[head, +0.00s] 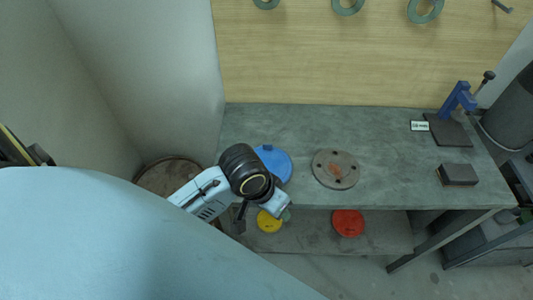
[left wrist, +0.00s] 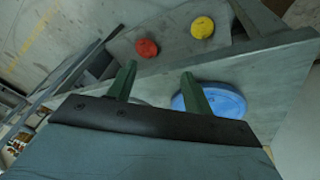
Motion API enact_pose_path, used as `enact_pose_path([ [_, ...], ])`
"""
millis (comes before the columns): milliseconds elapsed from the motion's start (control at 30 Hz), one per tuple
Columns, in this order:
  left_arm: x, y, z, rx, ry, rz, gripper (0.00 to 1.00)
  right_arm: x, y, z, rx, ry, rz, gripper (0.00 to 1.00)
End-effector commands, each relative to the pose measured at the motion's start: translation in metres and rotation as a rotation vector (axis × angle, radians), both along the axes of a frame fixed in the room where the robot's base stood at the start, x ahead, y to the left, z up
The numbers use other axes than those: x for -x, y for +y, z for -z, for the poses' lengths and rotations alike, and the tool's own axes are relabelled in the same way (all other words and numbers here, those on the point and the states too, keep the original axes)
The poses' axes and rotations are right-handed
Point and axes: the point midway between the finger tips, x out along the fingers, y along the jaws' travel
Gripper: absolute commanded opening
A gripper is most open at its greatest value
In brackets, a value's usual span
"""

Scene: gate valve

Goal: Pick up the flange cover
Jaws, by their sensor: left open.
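A blue round cover (head: 274,163) lies flat on the grey workbench near its front left edge, partly hidden by my left arm. In the left wrist view the blue cover (left wrist: 222,101) is beyond the right finger, which overlaps its left side. A brown round plate with holes (head: 335,169) lies on the bench to its right. I cannot tell by name which one is the flange cover. My left gripper (head: 285,213) is at the bench's front edge, just in front of the blue cover. Its fingers (left wrist: 158,82) are apart with nothing between them. My right gripper is out of view.
A yellow disc (head: 268,222) and a red disc (head: 348,223) lie on the lower shelf (head: 310,240). A blue clamp (head: 457,100) and a dark block (head: 458,174) stand at the bench's right. The middle back of the bench is clear.

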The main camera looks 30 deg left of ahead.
Motion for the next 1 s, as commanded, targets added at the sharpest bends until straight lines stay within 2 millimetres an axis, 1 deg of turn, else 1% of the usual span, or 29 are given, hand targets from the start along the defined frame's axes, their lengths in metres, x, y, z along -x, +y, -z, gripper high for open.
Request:
enact_pose_path([
  [33,-0.01,0.0,-0.006,0.0,0.006,-0.002,0.51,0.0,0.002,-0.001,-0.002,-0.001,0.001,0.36],
  [167,-0.031,0.0,-0.013,0.004,0.043,-0.023,0.51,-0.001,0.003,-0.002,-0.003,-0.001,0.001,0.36],
  [267,-0.051,0.005,-0.018,-0.004,0.08,-0.057,0.51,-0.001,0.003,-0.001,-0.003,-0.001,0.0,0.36],
  [333,-0.069,0.013,-0.024,-0.017,0.109,-0.098,0.51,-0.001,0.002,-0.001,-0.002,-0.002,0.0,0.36],
  [367,-0.078,0.017,-0.028,-0.024,0.124,-0.122,0.51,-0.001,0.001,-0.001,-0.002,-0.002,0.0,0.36],
  [467,-0.107,0.04,-0.044,-0.053,0.175,-0.224,0.51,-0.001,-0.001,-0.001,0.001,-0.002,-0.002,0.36],
  [500,-0.118,0.05,-0.052,-0.065,0.194,-0.273,0.51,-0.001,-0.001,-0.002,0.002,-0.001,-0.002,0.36],
  [633,-0.147,0.084,-0.081,-0.091,0.245,-0.435,0.51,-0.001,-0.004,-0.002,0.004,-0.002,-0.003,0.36],
  [700,-0.157,0.099,-0.096,-0.099,0.265,-0.512,0.51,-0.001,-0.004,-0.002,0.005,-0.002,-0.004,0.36],
  [833,-0.169,0.118,-0.115,-0.101,0.288,-0.61,0.51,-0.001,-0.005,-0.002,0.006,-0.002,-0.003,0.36],
  [933,-0.172,0.124,-0.119,-0.1,0.298,-0.646,0.51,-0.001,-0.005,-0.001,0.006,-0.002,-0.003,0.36],
  [1000,-0.172,0.126,-0.112,-0.101,0.302,-0.656,0.51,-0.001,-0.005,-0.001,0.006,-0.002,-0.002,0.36],
])
